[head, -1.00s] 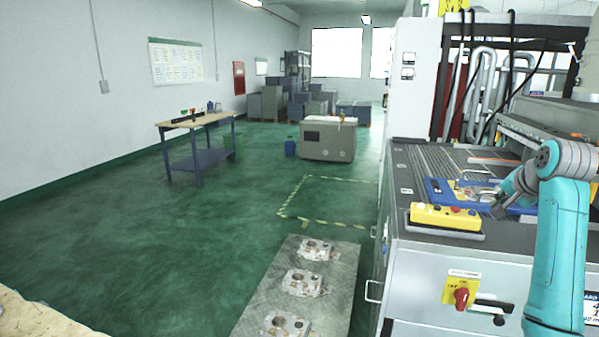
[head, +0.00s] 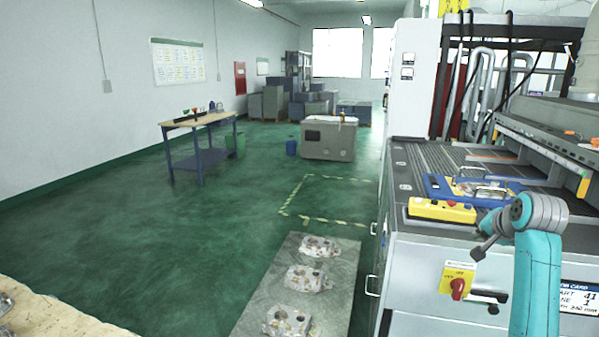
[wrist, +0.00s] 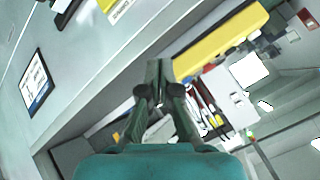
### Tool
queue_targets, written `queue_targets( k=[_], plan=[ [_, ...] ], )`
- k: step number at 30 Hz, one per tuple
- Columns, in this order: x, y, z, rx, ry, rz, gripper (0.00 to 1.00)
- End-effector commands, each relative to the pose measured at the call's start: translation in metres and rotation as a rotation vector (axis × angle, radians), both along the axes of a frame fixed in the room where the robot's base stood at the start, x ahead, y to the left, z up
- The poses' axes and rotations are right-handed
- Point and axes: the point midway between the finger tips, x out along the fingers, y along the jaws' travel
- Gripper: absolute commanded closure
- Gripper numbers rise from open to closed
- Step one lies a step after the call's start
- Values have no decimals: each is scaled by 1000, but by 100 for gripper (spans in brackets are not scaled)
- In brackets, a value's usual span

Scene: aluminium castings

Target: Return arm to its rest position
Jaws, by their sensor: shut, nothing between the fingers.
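My gripper (head: 482,246) hangs at the end of my teal arm in the head view, in front of the machine's near panel. It is empty and lower than the machine bed. In the wrist view my gripper (wrist: 157,72) shows with its two dark fingers together at the tips, nothing between them. The yellow control box (head: 442,210) lies on the machine's near edge, just above and left of the gripper, apart from it. It also shows in the wrist view (wrist: 215,42).
A red switch (head: 458,288) sits on the front panel. Castings (head: 305,278) lie on a grey plate (head: 262,300) on the floor. The green floor at left is open; a bench (head: 200,150) stands beyond.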

Motion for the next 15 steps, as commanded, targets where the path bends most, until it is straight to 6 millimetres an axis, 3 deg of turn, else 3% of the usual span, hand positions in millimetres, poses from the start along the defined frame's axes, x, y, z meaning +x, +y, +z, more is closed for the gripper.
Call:
queue_targets(
  k=[8,15],
  plan=[
    [-17,36,-103,-46,-27,45,100],
    [-52,75,-191,-102,-63,90,100]
  ],
)
